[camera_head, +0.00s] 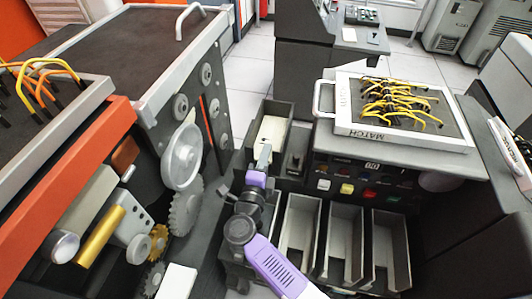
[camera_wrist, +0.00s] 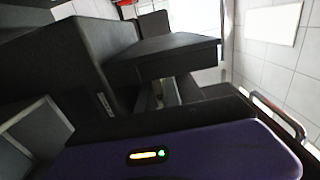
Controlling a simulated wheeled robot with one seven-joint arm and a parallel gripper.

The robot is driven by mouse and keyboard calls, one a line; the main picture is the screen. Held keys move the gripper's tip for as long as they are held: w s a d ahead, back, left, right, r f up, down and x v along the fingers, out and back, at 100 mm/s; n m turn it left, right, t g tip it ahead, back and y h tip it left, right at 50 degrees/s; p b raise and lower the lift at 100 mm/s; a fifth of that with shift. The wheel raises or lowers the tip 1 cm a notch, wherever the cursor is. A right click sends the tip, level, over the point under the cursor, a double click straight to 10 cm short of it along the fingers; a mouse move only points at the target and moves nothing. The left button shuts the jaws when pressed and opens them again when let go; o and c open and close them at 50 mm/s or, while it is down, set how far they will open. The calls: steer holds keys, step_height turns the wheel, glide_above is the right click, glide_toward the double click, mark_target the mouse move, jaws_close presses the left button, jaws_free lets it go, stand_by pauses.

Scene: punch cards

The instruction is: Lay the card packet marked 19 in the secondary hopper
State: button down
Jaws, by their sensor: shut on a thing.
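A cream card packet (camera_head: 271,131) shows inside a dark open-topped hopper (camera_head: 289,112), left of the control panel. I cannot read any number on it, nor which hopper this is by name. My gripper (camera_head: 265,154) reaches into the near end of this hopper and is shut on the packet's near end. Whether the packet rests on the hopper floor cannot be told. In the wrist view my purple gripper body fills the bottom, and the fingers (camera_wrist: 165,92) are partly hidden among dark walls.
Several pale open bins, one at the left (camera_head: 300,228), stand below the button panel (camera_head: 370,185). A wired plugboard marked MATCH (camera_head: 345,90) lies on the machine top. A flywheel (camera_head: 182,157) and gears stand close left of my arm. A white block (camera_head: 178,282) sits at the bottom.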

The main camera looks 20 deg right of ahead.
steer(key=shift+f, duration=0.25)
steer(key=c, duration=1.5)
jaws_free()
steer(key=shift+o, duration=0.2)
steer(key=v, duration=0.8)
steer(key=shift+b, duration=0.35)
steer(key=shift+w, duration=0.1)
